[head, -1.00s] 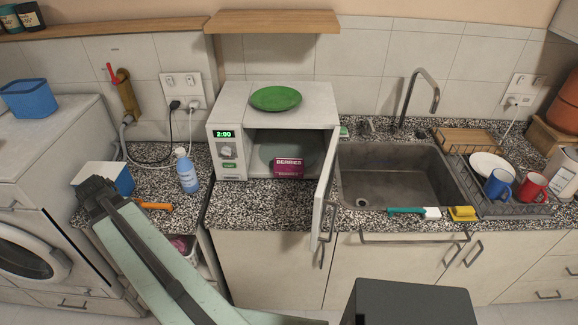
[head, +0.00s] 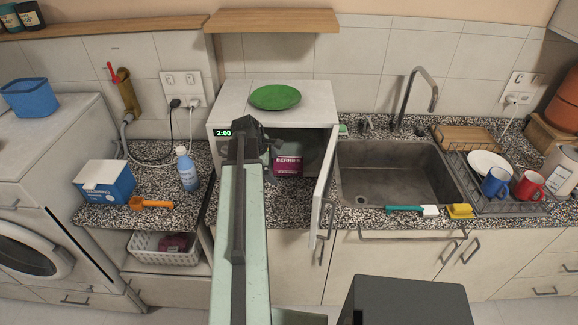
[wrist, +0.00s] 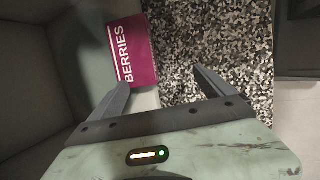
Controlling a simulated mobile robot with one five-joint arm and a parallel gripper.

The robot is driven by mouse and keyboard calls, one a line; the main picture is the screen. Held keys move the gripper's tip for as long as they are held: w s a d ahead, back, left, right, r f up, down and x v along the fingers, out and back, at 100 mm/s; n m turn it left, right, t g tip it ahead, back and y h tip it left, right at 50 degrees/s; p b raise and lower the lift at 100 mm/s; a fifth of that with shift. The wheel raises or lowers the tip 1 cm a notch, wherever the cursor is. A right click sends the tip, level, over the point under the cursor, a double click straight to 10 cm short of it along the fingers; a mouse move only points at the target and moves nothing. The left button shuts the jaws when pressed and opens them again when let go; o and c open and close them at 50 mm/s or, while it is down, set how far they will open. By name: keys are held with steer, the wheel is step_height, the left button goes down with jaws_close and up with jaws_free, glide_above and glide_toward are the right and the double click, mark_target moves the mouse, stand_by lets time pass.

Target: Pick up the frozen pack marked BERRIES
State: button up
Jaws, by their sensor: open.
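The magenta pack marked BERRIES (head: 288,166) sits at the front of the open white microwave (head: 290,95), with its label facing out. In the wrist view the pack (wrist: 137,50) lies ahead of the left finger, its lettering running sideways. My gripper (head: 252,147) is at the left of the microwave opening, left of the pack in the head view. In the wrist view my gripper (wrist: 162,80) is open with nothing between its fingers. The left fingertip is close to the pack; I cannot tell whether it touches.
The microwave door (head: 324,190) stands open on the right of the opening. A green plate (head: 275,97) lies on top of the microwave. A blue bottle (head: 187,170), a washing box (head: 107,184) and an orange-handled tool (head: 150,203) are on the left counter. The sink (head: 395,175) is right.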

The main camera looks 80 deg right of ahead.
mark_target(287, 163)
steer(key=shift+s+d, duration=0.5)
steer(key=shift+d, duration=0.2)
steer(key=shift+s+d, duration=0.5)
steer(key=shift+d, duration=0.15)
steer(key=shift+s+d, duration=0.85)
steer(key=shift+d, duration=0.3)
steer(key=b+x, duration=0.3)
steer(key=shift+w+a+f, duration=0.1)
steer(key=shift+a+f, duration=0.05)
steer(key=shift+f, duration=0.05)
steer(key=shift+r, duration=0.15)
steer(key=shift+c, duration=0.5)
steer(key=c, duration=1.7)
